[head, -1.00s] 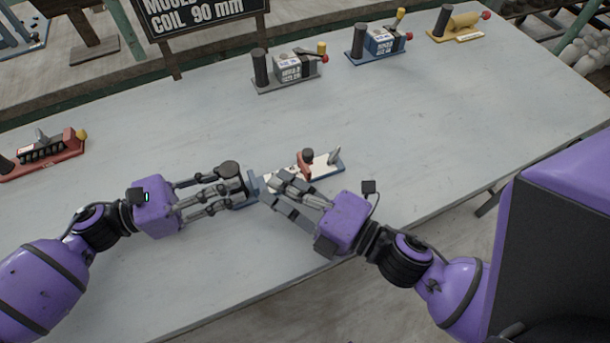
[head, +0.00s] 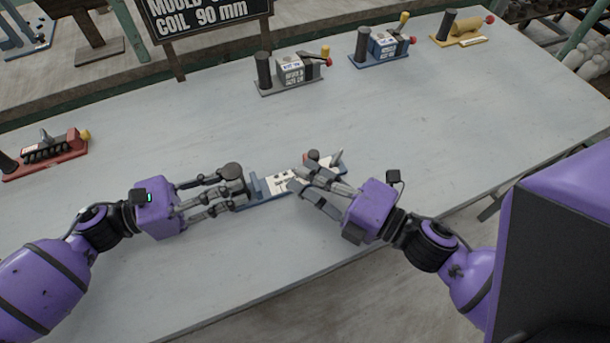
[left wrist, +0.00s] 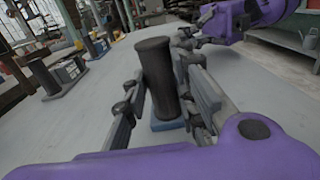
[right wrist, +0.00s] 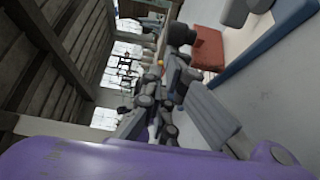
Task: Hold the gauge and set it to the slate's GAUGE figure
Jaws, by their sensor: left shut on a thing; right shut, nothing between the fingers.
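The gauge is a blue base with a white scale (head: 281,181), a dark post at its left end and a red slider with a dark knob (head: 313,155). My left gripper (head: 234,186) is shut around the post, which stands upright between its fingers in the left wrist view (left wrist: 158,75). My right gripper (head: 297,180) is shut and empty, its fingers over the near side of the scale, partly hiding the slider. In the right wrist view the red slider (right wrist: 207,50) is just beyond the fingers; contact is unclear. The slate (head: 205,15) shows "COIL 90 mm"; its GAUGE line is not readable.
Along the table's back stand a grey device (head: 292,70), a blue one (head: 382,47) and a yellow one (head: 465,27). A red device (head: 45,155) lies at the left. The table between them and the gauge is clear. The near edge runs below my arms.

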